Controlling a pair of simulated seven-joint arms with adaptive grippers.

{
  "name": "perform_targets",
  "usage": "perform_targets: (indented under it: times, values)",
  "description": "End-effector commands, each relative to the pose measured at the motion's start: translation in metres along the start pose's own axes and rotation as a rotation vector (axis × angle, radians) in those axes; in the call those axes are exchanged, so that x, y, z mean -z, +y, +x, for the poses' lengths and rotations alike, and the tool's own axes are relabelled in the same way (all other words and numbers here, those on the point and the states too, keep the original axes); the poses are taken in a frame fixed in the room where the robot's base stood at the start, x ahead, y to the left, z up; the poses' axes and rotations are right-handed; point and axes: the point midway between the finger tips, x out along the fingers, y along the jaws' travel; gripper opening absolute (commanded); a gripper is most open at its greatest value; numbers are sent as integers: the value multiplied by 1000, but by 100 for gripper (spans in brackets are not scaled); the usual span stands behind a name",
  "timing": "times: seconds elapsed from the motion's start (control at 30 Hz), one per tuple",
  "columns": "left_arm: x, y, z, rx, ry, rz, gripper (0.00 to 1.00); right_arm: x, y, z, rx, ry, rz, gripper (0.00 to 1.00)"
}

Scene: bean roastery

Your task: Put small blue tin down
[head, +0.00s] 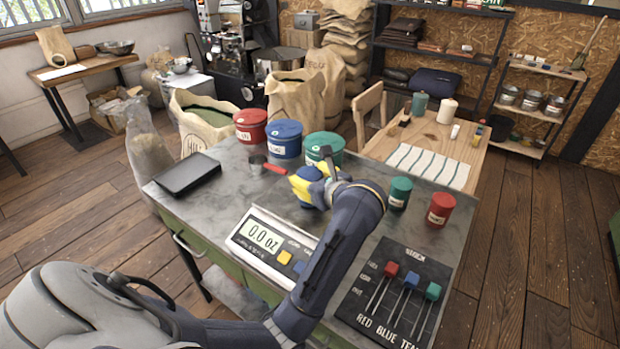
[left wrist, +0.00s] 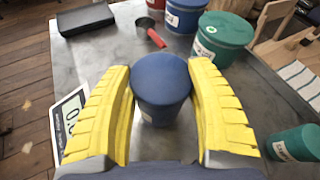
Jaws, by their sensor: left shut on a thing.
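The small blue tin (left wrist: 160,85) is between the yellow fingers of my left gripper (left wrist: 163,112), which are shut on it. In the head view my left gripper (head: 311,188) is over the grey table top (head: 222,207), in front of the large teal tin; the small blue tin is mostly hidden there by the gripper. From these views I cannot tell whether its base touches the table. My right gripper is not in view.
Large red (head: 250,126), blue (head: 285,138) and teal (head: 324,148) tins stand behind. Small teal (head: 399,193) and red (head: 439,209) tins stand right. A scale (head: 272,243) and lever board (head: 393,297) lie in front. A black tray (head: 188,174) and red-handled scoop (head: 258,165) lie left.

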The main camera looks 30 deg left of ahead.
Motion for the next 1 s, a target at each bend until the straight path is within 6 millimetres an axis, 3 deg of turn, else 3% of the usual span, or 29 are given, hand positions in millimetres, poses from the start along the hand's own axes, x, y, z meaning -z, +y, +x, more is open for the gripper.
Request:
perform_targets:
  times: [0.47,0.5,0.63,0.7,1.0]
  values:
    - [4,1,2,0,-1,0,24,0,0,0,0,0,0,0]
    - [4,0,2,1,0,-1,61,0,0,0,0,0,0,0]
    - [4,0,2,1,0,-1,76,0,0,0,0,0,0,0]
    - [4,0,2,0,0,-1,80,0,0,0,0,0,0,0]
    - [1,0,-1,1,1,-3,80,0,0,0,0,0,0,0]
